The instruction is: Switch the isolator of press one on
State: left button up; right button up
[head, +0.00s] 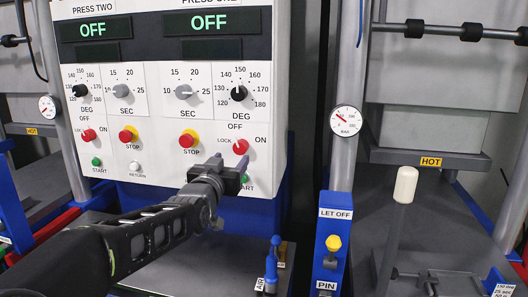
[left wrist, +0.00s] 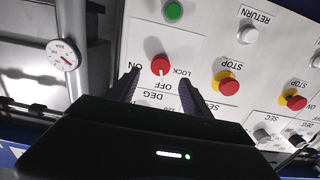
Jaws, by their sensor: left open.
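The isolator of press one is a red rotary knob (head: 240,146) at the lower right of the white panel, marked LOCK, OFF and ON. In the left wrist view the red knob (left wrist: 160,65) appears upside down, its white mark toward OFF. My left gripper (head: 231,159) is open just in front of the panel, slightly below the knob in the head view. In the left wrist view its two dark fingers (left wrist: 159,75) appear on either side of the knob; I cannot tell whether they touch it. The press one display (head: 209,22) reads OFF. My right gripper is not in view.
Left of the isolator is a red STOP button (head: 188,140); the green START button (head: 245,178) is below, partly hidden by my gripper. Press two's red isolator (head: 88,135) is farther left. A blue LET OFF post (head: 329,255) and a gauge (head: 346,121) stand to the right.

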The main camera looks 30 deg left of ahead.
aim_at(239, 150)
pick_arm(q)
jog(key=p+x, duration=0.2)
jog(key=x, duration=0.5)
jog(key=shift+w+a, duration=0.2)
jog(key=shift+w, duration=0.15)
grip_shut()
dwell(0.6)
